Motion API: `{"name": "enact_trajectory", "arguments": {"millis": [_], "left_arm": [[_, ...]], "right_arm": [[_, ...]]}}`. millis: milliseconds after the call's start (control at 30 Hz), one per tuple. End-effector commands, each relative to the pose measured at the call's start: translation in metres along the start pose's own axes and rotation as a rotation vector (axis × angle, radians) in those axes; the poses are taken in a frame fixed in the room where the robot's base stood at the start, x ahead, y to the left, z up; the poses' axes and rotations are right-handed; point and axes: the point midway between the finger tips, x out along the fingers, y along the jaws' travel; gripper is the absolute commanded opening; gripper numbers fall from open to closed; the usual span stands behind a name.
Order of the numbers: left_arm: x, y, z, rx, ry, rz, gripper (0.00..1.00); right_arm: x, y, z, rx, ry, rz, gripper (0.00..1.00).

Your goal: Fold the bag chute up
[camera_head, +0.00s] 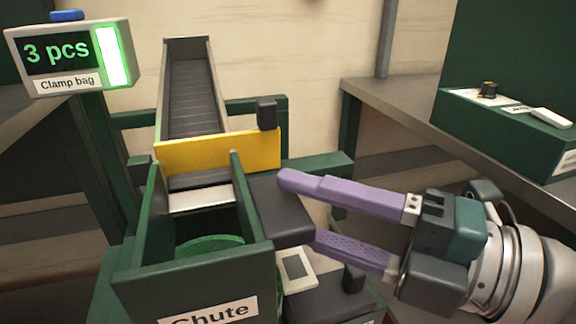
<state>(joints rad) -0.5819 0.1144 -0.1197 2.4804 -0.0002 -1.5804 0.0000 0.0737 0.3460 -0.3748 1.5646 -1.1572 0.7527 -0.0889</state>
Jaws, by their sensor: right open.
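The bag chute (195,292) is a green open-topped box with a label reading "Chute", at the lower left of the middle. A green mesh-like thing (210,246) shows inside it. My right gripper (300,209) comes in from the right with its two purple fingers apart. Its fingertips are beside the chute's right wall, by a dark flat block (280,212) that lies between or behind them. I cannot tell whether they touch the block. My left gripper is not in view.
A yellow gate (210,152) with a black knob (266,114) closes off a sloping conveyor (190,90) behind the chute. A display (70,55) reads "3 pcs" and "Clamp bag". A green control box (500,125) stands on the right bench (400,105).

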Motion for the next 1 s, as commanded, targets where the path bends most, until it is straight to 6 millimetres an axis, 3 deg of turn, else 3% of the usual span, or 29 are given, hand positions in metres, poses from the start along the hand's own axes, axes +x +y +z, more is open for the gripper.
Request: {"name": "enact_trajectory", "arguments": {"millis": [200, 500, 900, 1000], "left_arm": [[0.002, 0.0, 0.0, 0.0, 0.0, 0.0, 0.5], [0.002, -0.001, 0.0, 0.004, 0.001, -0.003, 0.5], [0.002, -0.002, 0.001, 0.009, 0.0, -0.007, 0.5], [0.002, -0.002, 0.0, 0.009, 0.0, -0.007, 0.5]], "right_arm": [[0.022, 0.0, 0.0, 0.0, -0.001, 0.001, 0.53], [0.024, 0.0, 0.0, 0.0, -0.002, -0.001, 0.51], [0.024, 0.0, 0.0, 0.0, -0.001, 0.0, 0.06], [0.024, 0.0, 0.0, 0.0, -0.001, -0.001, 0.0]]}}
